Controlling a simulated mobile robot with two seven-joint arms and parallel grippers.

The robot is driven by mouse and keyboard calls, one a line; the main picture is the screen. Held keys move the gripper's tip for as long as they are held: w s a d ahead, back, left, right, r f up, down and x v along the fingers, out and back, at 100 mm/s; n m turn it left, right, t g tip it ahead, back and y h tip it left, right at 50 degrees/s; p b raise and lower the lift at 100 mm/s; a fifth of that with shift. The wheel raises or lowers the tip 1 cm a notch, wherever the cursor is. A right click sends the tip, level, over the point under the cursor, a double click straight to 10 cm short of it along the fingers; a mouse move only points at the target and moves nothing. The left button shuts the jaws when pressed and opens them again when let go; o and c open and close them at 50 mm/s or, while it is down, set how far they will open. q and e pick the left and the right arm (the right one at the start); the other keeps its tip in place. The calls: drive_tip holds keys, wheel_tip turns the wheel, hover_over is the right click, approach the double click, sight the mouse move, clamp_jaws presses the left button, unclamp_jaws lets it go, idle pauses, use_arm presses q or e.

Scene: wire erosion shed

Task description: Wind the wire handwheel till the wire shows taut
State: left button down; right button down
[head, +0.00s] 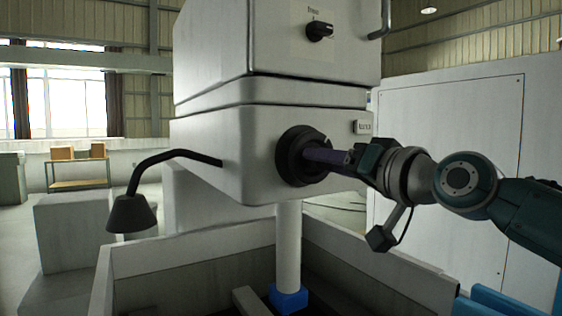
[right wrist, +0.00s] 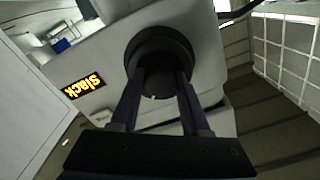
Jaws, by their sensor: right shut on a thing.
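The wire handwheel is a round black wheel (head: 292,146) on the right face of the pale machine head. It also shows at the top middle of the right wrist view (right wrist: 158,44). My right gripper (head: 314,157) reaches in from the right, its long fingers at the wheel's centre. In the right wrist view its fingers (right wrist: 160,84) are shut on the wheel; the fingertips are hard to make out in the dark hub. A small sign (right wrist: 84,87) beside the wheel reads "Slack" in the right wrist view. My left gripper is in neither view.
A black knob (head: 320,30) is on the panel above. A black lamp on a bent arm (head: 132,212) sticks out to the left. Below, a white column (head: 288,245) meets a blue block (head: 289,299) inside a grey-walled tank (head: 190,253). A large white cabinet (head: 455,150) stands behind my right arm.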

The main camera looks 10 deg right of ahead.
drive_tip(key=c, duration=0.7)
unclamp_jaws()
drive_tip(key=shift+o, duration=0.2)
drive_tip(key=shift+s, duration=0.1)
drive_tip(key=b+v, duration=0.1)
drive_tip(key=v, duration=0.8)
drive_tip(key=shift+s, duration=0.4)
drive_tip(key=shift+d, duration=0.1)
